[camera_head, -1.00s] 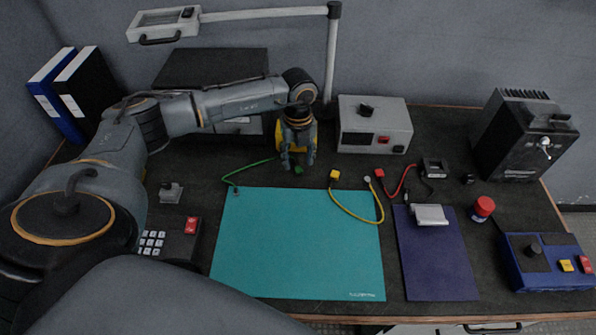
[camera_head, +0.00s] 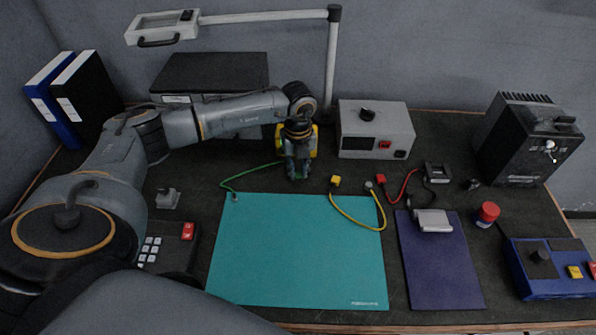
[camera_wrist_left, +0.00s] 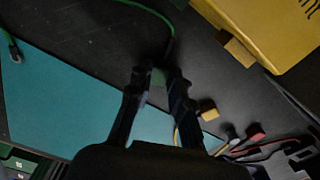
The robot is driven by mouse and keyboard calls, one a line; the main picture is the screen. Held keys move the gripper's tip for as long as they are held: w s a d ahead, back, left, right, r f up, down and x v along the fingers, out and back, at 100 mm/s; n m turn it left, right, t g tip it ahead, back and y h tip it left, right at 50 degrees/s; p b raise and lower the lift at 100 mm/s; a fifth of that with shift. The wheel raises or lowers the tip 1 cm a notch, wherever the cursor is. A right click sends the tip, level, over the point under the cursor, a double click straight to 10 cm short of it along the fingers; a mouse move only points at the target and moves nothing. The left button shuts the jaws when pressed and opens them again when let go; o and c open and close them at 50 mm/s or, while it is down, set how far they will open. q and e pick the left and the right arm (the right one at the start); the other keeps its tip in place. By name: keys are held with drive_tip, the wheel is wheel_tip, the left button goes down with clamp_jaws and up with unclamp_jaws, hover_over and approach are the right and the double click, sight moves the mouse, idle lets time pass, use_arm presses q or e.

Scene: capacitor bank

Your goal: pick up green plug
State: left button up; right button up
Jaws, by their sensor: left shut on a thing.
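The green plug (camera_wrist_left: 158,77) sits between the two fingertips of my left gripper (camera_wrist_left: 157,80) in the left wrist view, and its green cable (camera_wrist_left: 150,9) runs up and away from it. In the head view my left gripper (camera_head: 297,175) points down just behind the teal mat's back edge and hides the plug. The green cable (camera_head: 245,173) curves left from there to the mat's back left corner. The gripper is shut on the plug. I cannot tell whether the plug is clear of the table. My right gripper is not in view.
A yellow plug (camera_head: 335,181) and a red plug (camera_head: 381,179) lie to the right. A grey power box (camera_head: 375,132) stands behind them. The yellow box (camera_wrist_left: 265,30) is close to the gripper.

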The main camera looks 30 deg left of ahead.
sight(298, 174)
use_arm(q)
drive_tip(key=shift+r+p, duration=0.5)
drive_tip(key=shift+r, duration=0.15)
wheel_tip(298, 174, up, 3)
drive_tip(key=shift+f+p, duration=0.15)
drive_tip(key=shift+p, duration=0.95)
drive_tip(key=s+d+r+p, duration=0.3)
drive_tip(key=s+r+p, duration=0.1)
drive_tip(key=s+p, duration=0.1)
drive_tip(key=s+d+r+p, duration=0.3)
drive_tip(key=s+r+p, duration=0.2)
drive_tip(key=s+p, duration=0.1)
drive_tip(key=shift+s+d, duration=0.25)
drive_tip(key=shift+s, duration=0.45)
